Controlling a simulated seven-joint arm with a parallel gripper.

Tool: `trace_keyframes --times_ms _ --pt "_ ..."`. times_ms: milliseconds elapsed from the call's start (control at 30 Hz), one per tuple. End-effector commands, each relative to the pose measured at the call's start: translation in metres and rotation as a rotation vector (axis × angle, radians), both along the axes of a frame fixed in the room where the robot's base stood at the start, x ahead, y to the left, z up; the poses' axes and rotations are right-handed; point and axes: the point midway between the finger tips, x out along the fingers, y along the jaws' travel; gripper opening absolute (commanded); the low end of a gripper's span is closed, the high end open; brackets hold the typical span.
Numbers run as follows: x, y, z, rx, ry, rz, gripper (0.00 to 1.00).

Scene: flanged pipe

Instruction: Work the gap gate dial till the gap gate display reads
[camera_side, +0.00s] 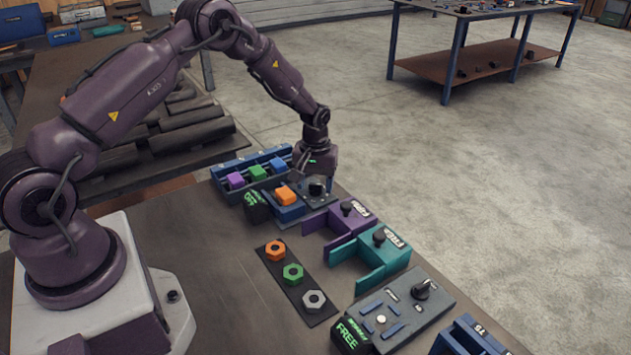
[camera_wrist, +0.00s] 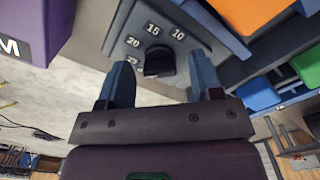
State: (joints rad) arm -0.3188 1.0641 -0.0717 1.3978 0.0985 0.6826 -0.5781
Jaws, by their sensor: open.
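The gap gate dial is a black knob (camera_wrist: 158,62) on a grey plate with the marks 10, 15, 20 and 25 in the wrist view. It also shows as a dark knob (camera_side: 316,189) under my gripper in the side view. My gripper (camera_wrist: 162,78) is open, with one blue finger on each side of the knob. I cannot tell whether the fingers touch it. In the side view my gripper (camera_side: 316,176) points down over the plate. A black display (camera_side: 255,207) with green characters stands left of the plate; its reading is too small to tell.
An orange block (camera_side: 285,196) sits in a blue fixture beside the dial. A blue rack (camera_side: 222,180) holds purple and green blocks behind. Purple (camera_side: 340,222) and teal (camera_side: 372,252) brackets stand in front. A dark strip (camera_side: 297,285) holds three nuts.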

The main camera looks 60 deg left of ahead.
Motion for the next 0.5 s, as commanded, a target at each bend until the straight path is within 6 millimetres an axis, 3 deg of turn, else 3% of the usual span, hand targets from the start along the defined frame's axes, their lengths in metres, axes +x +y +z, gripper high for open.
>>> trace_keyframes --times_ms 133,333,500 --pt "0.0001 0.0000 0.0003 0.000 0.000 0.000 0.57" --pt "0.0001 -0.0001 0.0005 0.000 0.000 -0.001 0.11" --pt "0.0000 0.0000 0.0006 0.001 0.001 -0.004 0.10"
